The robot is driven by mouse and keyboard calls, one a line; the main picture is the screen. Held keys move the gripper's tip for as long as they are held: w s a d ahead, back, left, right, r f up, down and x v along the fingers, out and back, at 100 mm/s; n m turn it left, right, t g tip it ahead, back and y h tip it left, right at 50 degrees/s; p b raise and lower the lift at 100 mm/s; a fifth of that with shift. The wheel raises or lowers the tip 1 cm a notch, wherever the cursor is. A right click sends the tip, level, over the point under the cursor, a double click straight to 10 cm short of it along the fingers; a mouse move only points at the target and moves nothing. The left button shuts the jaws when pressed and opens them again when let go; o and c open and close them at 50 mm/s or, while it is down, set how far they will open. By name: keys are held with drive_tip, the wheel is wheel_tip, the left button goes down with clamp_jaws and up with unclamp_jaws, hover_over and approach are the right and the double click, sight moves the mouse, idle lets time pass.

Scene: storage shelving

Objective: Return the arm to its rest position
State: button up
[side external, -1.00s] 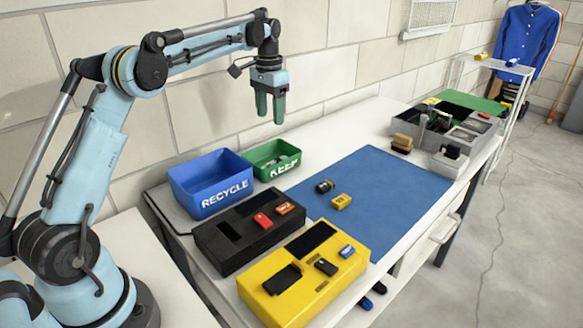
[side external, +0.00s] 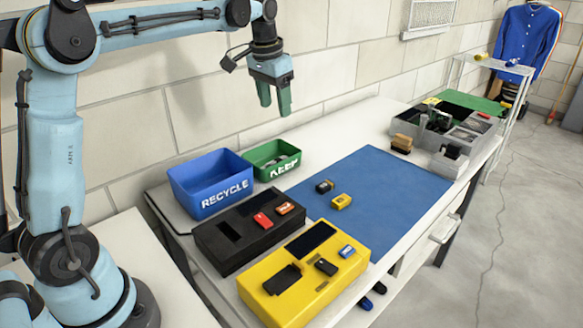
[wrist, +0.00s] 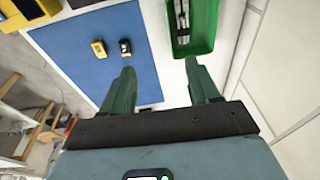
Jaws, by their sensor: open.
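My gripper (side external: 275,108) hangs in the air above the bench, behind the green KEEP bin, with its green fingers apart and nothing between them. The wrist view shows the same two fingers (wrist: 163,92) spread and empty. My light blue arm reaches across from the left, its upright link near vertical and its upper link near level.
A blue RECYCLE bin (side external: 212,165) and a green KEEP bin (side external: 280,168) stand below the gripper. A black box (side external: 236,252) and a yellow box (side external: 337,292) are in front. A blue mat (side external: 395,195) holds two small blocks. The wall is close behind.

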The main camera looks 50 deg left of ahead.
drive_tip(key=s+d+f+t, duration=0.2)
drive_tip(key=s+d+f, duration=0.1)
drive_tip(key=s+d, duration=0.3)
drive_tip(key=s+d+f+t, duration=0.3)
drive_tip(key=s+d+f, duration=0.1)
drive_tip(key=s, duration=0.7)
drive_tip(key=shift+s+d+f, duration=0.2)
drive_tip(key=shift+d+f, duration=0.05)
drive_tip(key=shift+d, duration=0.6)
